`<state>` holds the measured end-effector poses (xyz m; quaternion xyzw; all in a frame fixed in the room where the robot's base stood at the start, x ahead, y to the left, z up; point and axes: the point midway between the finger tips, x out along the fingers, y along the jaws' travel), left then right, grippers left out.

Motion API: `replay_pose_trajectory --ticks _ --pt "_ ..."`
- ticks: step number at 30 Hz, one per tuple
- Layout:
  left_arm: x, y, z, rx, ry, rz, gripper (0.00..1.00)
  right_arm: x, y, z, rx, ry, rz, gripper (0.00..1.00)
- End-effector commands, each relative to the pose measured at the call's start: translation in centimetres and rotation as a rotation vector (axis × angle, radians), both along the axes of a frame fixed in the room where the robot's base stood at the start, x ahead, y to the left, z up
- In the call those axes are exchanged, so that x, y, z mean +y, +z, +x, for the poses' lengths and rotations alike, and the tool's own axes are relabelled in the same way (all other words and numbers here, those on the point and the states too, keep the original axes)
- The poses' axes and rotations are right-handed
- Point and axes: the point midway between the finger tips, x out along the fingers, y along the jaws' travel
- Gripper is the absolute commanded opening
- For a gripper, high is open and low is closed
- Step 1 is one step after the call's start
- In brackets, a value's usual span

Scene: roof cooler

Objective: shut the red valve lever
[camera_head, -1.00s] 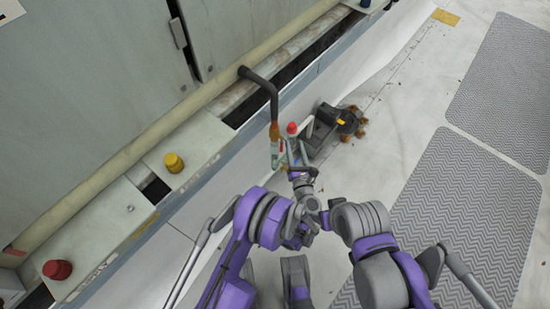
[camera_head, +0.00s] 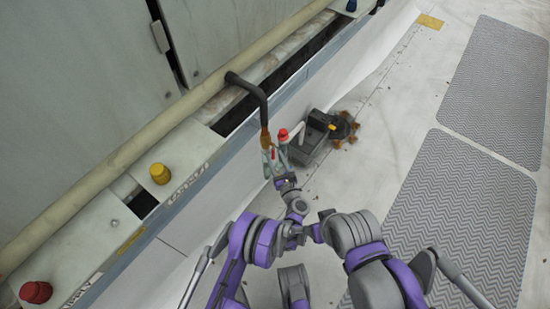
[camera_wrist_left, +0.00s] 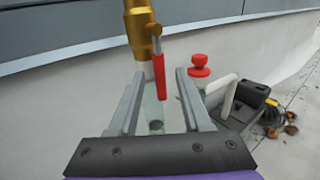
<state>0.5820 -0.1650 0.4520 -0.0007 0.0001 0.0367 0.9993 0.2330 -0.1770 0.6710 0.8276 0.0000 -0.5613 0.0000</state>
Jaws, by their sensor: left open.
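The red valve lever (camera_wrist_left: 159,76) hangs downward beside the brass valve (camera_wrist_left: 139,22) in the left wrist view. The valve also shows in the head view (camera_head: 265,138) at the lower end of a dark bent pipe (camera_head: 255,88). My left gripper (camera_wrist_left: 161,74) is open, with one finger on either side of the lever in the picture. I cannot tell whether either finger touches it. In the head view my left gripper (camera_head: 275,166) is small and just below the valve. A clear tube (camera_wrist_left: 154,110) shows behind the lever. My right gripper is not in view.
A red-capped fitting (camera_wrist_left: 199,66) with a pale pipe stands close right of the gripper. A dark pump-like unit (camera_head: 325,130) lies on the floor behind it. A ledge with a yellow knob (camera_head: 160,173) and a red knob (camera_head: 35,292) runs along the left. Grey mats (camera_head: 460,205) lie right.

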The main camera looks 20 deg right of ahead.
Motion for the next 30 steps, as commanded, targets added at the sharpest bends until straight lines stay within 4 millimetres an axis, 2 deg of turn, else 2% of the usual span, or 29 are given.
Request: replay_pose_trajectory --ticks 4,11,20,30 --pt "0.09 0.00 0.75 0.000 0.000 0.001 0.48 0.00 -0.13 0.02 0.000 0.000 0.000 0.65" --pt "0.10 0.04 0.80 0.000 0.000 0.001 0.48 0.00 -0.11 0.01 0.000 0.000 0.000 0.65" --pt "0.09 0.04 0.78 0.000 0.000 0.001 0.00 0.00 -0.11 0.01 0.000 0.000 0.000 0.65" --pt "0.09 0.03 0.77 0.000 0.000 0.001 0.00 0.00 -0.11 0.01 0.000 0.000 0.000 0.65"
